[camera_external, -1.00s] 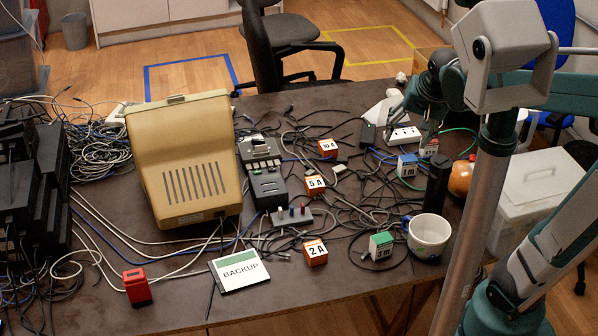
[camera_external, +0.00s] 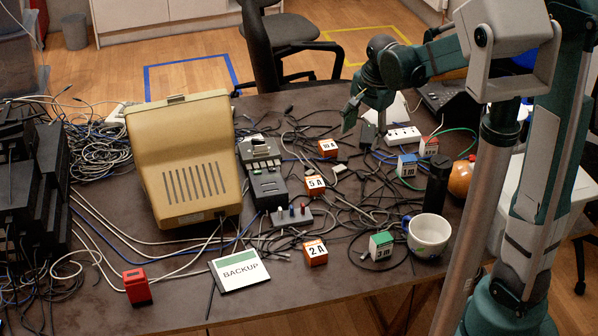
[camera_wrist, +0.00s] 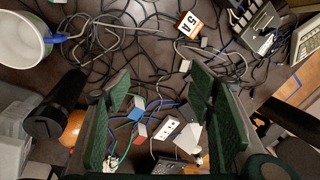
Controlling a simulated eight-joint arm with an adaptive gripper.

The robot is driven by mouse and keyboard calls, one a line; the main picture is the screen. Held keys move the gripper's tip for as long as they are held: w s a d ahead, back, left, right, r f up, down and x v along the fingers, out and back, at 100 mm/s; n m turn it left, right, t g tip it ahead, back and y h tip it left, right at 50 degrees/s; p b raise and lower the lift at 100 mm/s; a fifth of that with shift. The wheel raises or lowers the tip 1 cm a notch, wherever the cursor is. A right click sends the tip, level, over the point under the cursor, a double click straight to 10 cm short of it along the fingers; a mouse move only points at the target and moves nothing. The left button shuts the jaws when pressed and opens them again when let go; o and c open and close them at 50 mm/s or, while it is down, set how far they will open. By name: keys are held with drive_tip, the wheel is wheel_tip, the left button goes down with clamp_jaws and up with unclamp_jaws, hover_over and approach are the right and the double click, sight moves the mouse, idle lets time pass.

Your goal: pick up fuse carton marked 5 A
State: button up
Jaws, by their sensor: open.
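The fuse carton marked 5 A (camera_external: 315,184) is a small orange and white box standing among cables near the middle of the table. It also shows near the top of the wrist view (camera_wrist: 189,24). The 10 A carton (camera_external: 328,148) stands behind it and the 2 A carton (camera_external: 315,252) in front of it. My gripper (camera_external: 354,118) is above the back of the table, behind and right of the 5 A carton and apart from it. In the wrist view its green fingers (camera_wrist: 160,85) are spread with no carton held between them.
A beige monitor (camera_external: 188,160) and dark devices (camera_external: 267,186) stand left of the carton. A blue box (camera_external: 407,166), a green box (camera_external: 381,246), a mug (camera_external: 429,236) and a dark cylinder (camera_external: 437,182) are to the right. A power strip (camera_external: 403,136) lies behind. Cables cover much of the middle.

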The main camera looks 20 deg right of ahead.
drive_tip(key=w+a+f+m+g, duration=0.1)
drive_tip(key=w+a+f+m, duration=0.2)
drive_tip(key=w+a+f, duration=0.25)
drive_tip(key=m+g+p, duration=0.2)
drive_tip(key=m, duration=0.1)
hover_over(314, 181)
drive_tip(key=shift+h, duration=0.3)
drive_tip(key=f, duration=0.9)
drive_tip(key=shift+s+d, duration=0.15)
drive_tip(key=shift+d, duration=0.05)
drive_tip(key=shift+a+f, duration=0.1)
drive_tip(key=shift+f, duration=0.15)
drive_tip(key=shift+f+b, duration=0.35)
drive_tip(key=shift+f, duration=0.9)
drive_tip(key=shift+f+b, duration=0.65)
drive_tip(key=shift+f, duration=2)
